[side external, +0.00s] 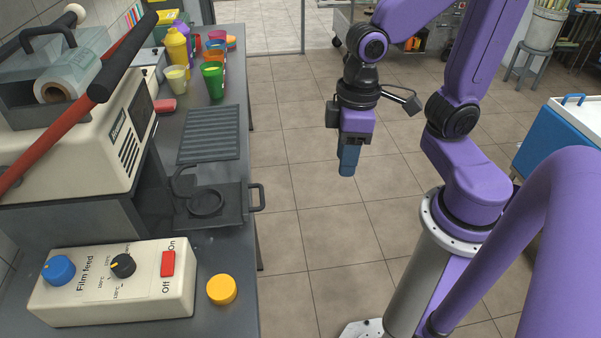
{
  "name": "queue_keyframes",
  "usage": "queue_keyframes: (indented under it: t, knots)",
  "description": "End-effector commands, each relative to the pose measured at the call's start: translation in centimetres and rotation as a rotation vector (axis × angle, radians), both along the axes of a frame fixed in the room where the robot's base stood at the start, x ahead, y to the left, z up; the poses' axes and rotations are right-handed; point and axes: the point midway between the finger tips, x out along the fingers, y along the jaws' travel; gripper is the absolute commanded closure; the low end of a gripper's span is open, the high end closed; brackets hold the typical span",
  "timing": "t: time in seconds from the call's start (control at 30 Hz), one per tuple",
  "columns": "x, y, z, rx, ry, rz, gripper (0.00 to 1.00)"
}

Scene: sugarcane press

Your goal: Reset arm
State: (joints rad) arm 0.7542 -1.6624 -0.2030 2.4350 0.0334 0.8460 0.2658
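My gripper (348,162) hangs from my purple arm right of the bench, with open floor beneath it. Its blue fingers point down and show as one narrow block. I cannot tell from this angle whether they are apart or together, and no held object can be made out. The gripper is clear of the bench and touches nothing visible.
The grey bench (228,258) on the left carries a beige press machine (80,150), a control box (115,283) with knobs and a red switch, a yellow disc (221,289), a ribbed tray (209,135) and cups, including a green one (212,80). A blue-sided cabinet (548,138) stands right.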

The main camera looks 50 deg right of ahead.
Motion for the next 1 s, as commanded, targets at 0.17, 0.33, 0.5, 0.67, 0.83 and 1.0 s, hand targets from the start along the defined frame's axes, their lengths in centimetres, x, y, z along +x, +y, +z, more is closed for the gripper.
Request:
queue_keyframes:
  t: [0.17, 0.33, 0.5, 0.67, 0.83, 1.0]
  knots:
    - [-3.7, -1.3, 0.2, -0.026, -0.009, 0.287, 0.61]
    - [-5.4, -2.1, 0.3, -0.042, -0.015, 0.44, 0.61]
    - [-5.9, -2.3, 0.3, -0.046, -0.015, 0.481, 0.61]
    - [-5.8, -2.3, 0.3, -0.046, -0.015, 0.479, 0.61]
    - [-5.8, -2.2, 0.3, -0.045, -0.015, 0.477, 0.61]
    - [-5.8, -2.2, 0.3, -0.045, -0.015, 0.477, 0.61]
